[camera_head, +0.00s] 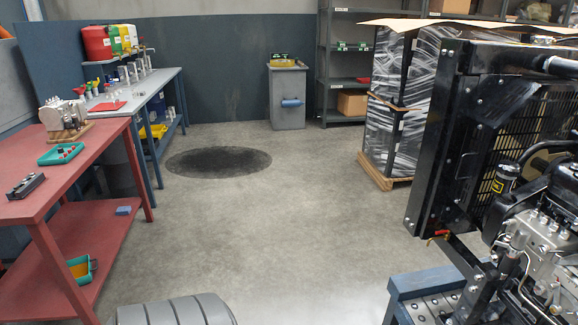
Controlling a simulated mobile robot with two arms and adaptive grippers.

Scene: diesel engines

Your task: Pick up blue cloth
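A small blue item (123,210) lies on the lower shelf of the red table at the left, near its right edge. It is flat and block-like; it is too small to tell whether it is cloth. A light blue roll-like item (291,102) is at the front of the grey bin at the back wall; it may also be cloth or paper. Neither of my grippers is in view.
The red table (100,150) holds a teal tray, a black tool and a metal part. A grey-blue bench (160,82) stands behind it. At right are a wrapped pallet stack (395,95) and a large black engine (470,140). The floor between is clear, with a dark stain (218,161).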

